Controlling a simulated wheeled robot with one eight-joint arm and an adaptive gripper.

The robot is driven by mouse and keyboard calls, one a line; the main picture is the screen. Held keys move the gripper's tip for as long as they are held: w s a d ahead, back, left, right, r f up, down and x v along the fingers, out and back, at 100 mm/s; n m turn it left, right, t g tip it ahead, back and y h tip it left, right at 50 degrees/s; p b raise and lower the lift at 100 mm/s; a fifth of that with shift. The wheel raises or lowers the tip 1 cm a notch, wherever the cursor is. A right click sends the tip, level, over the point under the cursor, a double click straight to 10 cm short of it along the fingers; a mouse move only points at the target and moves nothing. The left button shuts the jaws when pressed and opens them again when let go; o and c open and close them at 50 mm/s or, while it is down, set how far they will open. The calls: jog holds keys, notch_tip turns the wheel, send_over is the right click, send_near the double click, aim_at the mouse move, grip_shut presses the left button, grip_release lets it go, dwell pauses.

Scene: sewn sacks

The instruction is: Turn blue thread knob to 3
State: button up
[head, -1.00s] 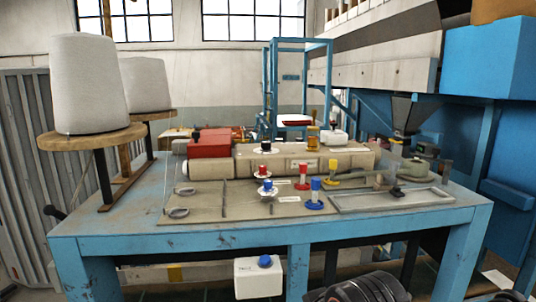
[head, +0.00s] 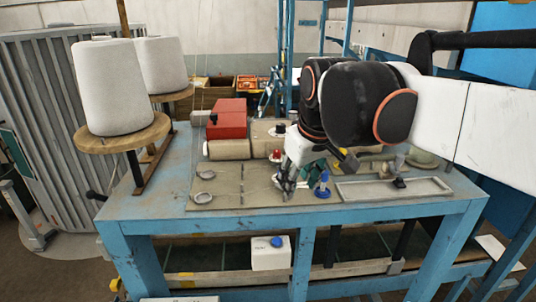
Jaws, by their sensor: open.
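My gripper (head: 286,187) is open and points down over the left-middle of the tabletop panel. In the earlier head view, a small knob with a blue cap on a white dial stood at about this spot. That knob is now hidden by my gripper, so its setting cannot be read, nor whether the fingers touch it. A knob with a red cap on a white dial (head: 276,156) shows just behind my gripper.
A blue worktable (head: 150,212) carries a red box (head: 227,118), thread cones (head: 112,88) at the left and a metal frame (head: 395,190) at the right. A white box (head: 271,256) with a blue cap sits below. The table's front left is clear.

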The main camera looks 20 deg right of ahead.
jog(key=w+d+r+n+g, duration=0.2)
jog(key=w+n, duration=0.1)
jog(key=w, duration=0.7)
jog(key=w+d+r+n+g, duration=0.1)
jog(key=w+r+n+g, duration=0.15)
jog(key=w, duration=0.75)
jog(key=shift+m, duration=0.25)
jog(key=f, duration=0.4)
jog(key=f+p, duration=0.1)
jog(key=f, duration=0.4)
jog(key=f+p, duration=0.1)
jog(key=f, duration=0.3)
jog(key=shift+s+f, duration=0.25)
grip_shut()
